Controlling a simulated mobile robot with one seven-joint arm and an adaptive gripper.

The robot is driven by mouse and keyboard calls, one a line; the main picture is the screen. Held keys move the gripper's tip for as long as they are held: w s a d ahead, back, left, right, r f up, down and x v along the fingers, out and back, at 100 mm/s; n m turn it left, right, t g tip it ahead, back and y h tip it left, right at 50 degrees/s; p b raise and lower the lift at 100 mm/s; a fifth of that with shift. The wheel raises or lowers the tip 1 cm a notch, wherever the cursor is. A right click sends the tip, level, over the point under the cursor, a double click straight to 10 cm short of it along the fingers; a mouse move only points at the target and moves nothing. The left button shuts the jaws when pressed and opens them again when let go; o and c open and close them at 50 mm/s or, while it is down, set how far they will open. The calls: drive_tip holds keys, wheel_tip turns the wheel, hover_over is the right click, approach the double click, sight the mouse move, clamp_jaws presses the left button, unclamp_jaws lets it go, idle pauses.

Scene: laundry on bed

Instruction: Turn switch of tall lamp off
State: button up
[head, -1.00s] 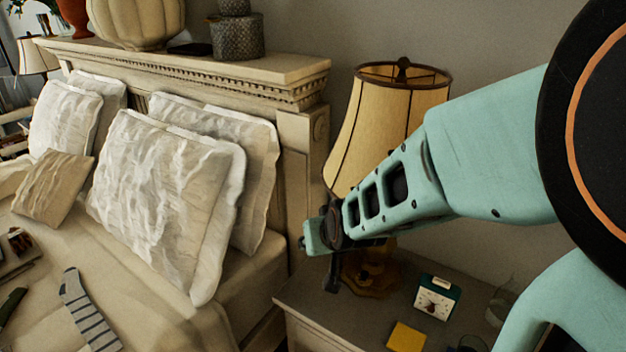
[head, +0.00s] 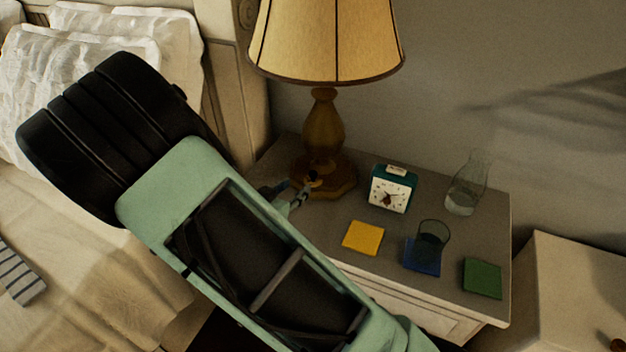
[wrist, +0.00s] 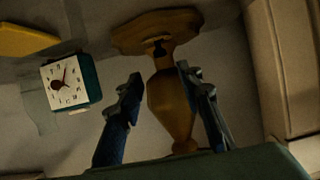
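The tall lamp (head: 325,125) stands on the nightstand, with a yellow-tan shade (head: 325,42) and a turned wooden body on a wide foot. A small dark switch (head: 313,174) sits low on the front of the lamp; it also shows in the wrist view (wrist: 159,48). My gripper (head: 297,194) is at the front left of the lamp's foot, partly hidden by my arm. In the wrist view my gripper (wrist: 158,80) is open, its fingers apart on either side of the lamp body in the picture, with the switch between and just beyond the tips. Contact cannot be told.
A teal alarm clock (head: 391,189) stands right of the lamp. A yellow coaster (head: 363,238), a blue coaster (head: 421,258) with a glass (head: 432,236), a green coaster (head: 482,279) and a carafe (head: 467,185) share the nightstand (head: 345,215). The bed (head: 95,265) is left.

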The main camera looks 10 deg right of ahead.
sight(312, 175)
drive_tip(key=b+x, duration=0.1)
drive_tip(key=x, duration=0.9)
drive_tip(key=shift+w+f+b, duration=0.15)
drive_tip(key=shift+w+b, duration=0.05)
drive_tip(key=shift+b, duration=0.2)
clamp_jaws()
